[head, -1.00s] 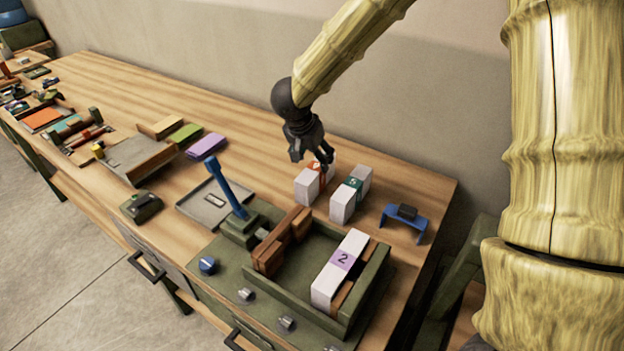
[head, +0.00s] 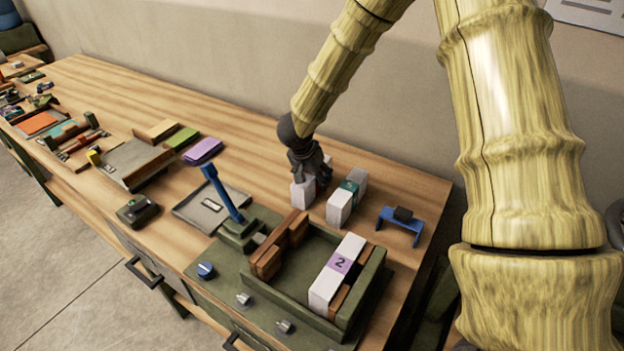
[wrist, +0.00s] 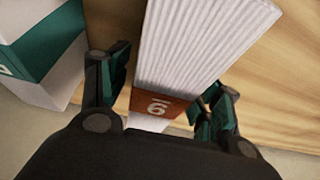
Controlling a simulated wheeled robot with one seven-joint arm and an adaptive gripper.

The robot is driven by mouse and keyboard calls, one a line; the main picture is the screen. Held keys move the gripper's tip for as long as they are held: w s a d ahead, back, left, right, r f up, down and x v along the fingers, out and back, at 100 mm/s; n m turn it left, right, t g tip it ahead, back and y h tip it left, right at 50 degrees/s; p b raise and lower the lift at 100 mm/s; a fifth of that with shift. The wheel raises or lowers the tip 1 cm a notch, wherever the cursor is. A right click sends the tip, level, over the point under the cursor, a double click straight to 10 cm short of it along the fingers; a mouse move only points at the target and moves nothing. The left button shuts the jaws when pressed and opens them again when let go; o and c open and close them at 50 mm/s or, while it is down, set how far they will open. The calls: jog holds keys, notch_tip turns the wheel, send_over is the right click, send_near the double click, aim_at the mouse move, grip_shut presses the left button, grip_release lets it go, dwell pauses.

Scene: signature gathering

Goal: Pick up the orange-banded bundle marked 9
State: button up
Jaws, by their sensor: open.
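The orange-banded bundle (wrist: 195,55) is a white paper block with an orange-red band (wrist: 160,108); the band's mark appears upside down in the wrist view and reads as a 9. In the head view its white end (head: 302,194) shows on the table, and my gripper hides most of the rest. My gripper (head: 316,184) is over the bundle from above. In the wrist view my open gripper (wrist: 165,100) has one finger on each side of the bundle, with a visible gap at the left finger.
A teal-banded bundle (head: 340,206) stands close to the right; its band also shows in the wrist view (wrist: 45,52). A blue stand (head: 401,226) is further right. A green tray (head: 372,285) with a purple-banded bundle marked 2 (head: 338,272) lies in front.

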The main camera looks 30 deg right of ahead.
jog(key=shift+x, duration=0.85)
jog(key=c, duration=1.4)
jog(key=shift+r, duration=0.1)
